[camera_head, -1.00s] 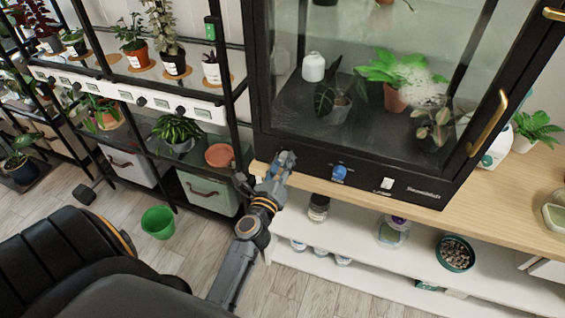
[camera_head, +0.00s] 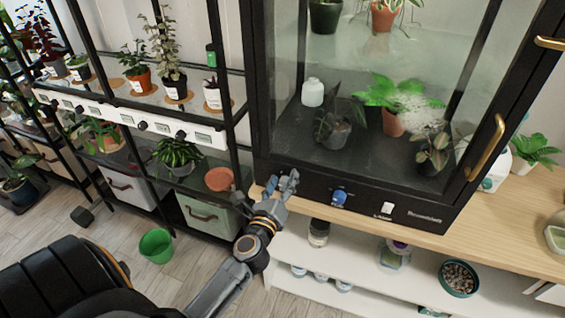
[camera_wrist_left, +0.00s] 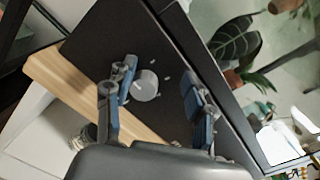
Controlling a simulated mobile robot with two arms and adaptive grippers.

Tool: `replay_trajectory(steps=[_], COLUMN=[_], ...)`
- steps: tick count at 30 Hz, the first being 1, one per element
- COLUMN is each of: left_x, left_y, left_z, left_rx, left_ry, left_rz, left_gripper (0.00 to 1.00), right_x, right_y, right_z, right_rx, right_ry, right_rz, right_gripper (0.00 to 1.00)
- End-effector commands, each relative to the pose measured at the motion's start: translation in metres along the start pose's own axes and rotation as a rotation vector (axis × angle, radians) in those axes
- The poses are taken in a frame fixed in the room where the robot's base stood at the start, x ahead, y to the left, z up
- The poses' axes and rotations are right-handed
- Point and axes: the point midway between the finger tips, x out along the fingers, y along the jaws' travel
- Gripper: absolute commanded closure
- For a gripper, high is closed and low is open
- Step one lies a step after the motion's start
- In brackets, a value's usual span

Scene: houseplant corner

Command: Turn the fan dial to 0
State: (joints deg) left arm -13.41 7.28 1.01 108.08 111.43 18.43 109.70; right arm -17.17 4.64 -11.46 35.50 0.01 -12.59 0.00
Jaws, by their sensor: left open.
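A black glass-front cabinet (camera_head: 370,200) has a control panel along its lower front. A blue dial (camera_head: 338,198) sits on that panel, with a white switch (camera_head: 387,208) to its right. In the left wrist view a round grey dial (camera_wrist_left: 146,85) with small tick marks around it shows between my fingers; the head view does not show it clearly, and I cannot read its label or setting. My left gripper (camera_head: 281,182) is open in front of the panel's left end, its fingers (camera_wrist_left: 157,82) on either side of the grey dial. Contact is not clear. My right gripper is out of view.
The cabinet stands on a wooden counter (camera_head: 480,225) with white shelves below. A black plant rack (camera_head: 236,150) stands close on the left. A green bucket (camera_head: 156,246) is on the floor. Potted plants are inside the cabinet behind glass.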

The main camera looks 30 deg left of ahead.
Motion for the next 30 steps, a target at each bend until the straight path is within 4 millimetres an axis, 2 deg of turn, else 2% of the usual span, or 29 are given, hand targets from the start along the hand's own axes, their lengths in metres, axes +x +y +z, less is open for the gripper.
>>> replay_trajectory(steps=[6, 12, 18, 30], left_x=[0.000, 0.000, -0.001, -0.001], left_y=[-0.023, -0.038, -0.043, -0.043], left_z=[0.033, 0.055, 0.061, 0.061], left_rx=[-0.001, -0.001, -0.002, -0.002], left_ry=[-0.002, 0.000, 0.004, 0.003], left_rz=[-0.004, -0.001, 0.001, 0.001], left_gripper=[0.46, 0.46, 0.46, 0.46], right_x=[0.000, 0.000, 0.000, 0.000], right_y=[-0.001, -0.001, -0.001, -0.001], right_z=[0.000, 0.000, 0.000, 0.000], right_rx=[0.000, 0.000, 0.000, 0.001], right_ry=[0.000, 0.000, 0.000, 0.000], right_rz=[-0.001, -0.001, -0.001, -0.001], right_gripper=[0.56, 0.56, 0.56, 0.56])
